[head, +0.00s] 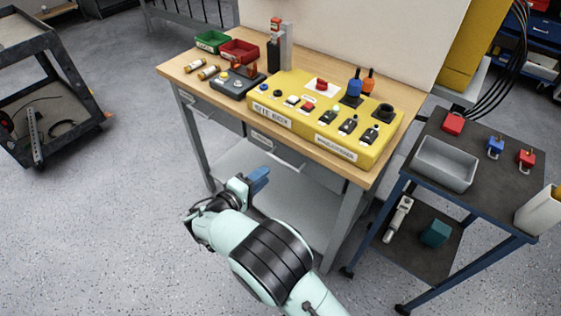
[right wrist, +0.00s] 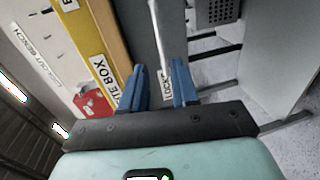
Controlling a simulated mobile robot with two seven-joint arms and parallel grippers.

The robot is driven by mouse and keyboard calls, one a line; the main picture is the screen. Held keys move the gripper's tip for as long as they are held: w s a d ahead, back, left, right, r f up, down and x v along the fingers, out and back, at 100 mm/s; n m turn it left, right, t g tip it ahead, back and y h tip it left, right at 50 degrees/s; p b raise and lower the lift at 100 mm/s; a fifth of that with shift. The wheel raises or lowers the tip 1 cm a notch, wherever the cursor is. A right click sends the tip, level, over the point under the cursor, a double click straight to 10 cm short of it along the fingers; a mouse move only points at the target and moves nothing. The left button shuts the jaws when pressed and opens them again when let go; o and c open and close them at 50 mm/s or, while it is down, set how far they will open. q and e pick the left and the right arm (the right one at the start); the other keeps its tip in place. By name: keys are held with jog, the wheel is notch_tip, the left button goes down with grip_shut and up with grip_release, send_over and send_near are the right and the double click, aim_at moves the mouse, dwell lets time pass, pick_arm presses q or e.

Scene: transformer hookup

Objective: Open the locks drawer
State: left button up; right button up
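The locks drawer (head: 262,142) is a grey drawer under the wooden bench top and looks shut. In the right wrist view its label (right wrist: 167,86), reading "LOCK…", shows just behind my fingers. A pale bar handle (right wrist: 156,35) runs along its front, its lower end between my fingertips. My right gripper (head: 259,178) is in front of and below the drawer in the head view. In the right wrist view its two blue fingers (right wrist: 160,86) stand apart on either side of the handle line, with gaps showing. My left gripper is not in view.
The bench (head: 380,172) carries a yellow control box (head: 290,118), red and green bins and a dark device. A blue-framed cart (head: 490,215) with a grey tray (head: 446,163) stands right. A dark cart (head: 45,85) stands far left. The floor left of the bench is clear.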

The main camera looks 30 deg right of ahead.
aim_at(282, 162)
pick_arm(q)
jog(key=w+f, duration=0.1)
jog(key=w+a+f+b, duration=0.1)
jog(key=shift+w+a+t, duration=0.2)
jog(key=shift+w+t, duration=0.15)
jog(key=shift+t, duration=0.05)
pick_arm(e)
jog(key=x, duration=1)
jog(key=shift+f, duration=0.1)
jog(key=shift+c, duration=0.4)
grip_shut()
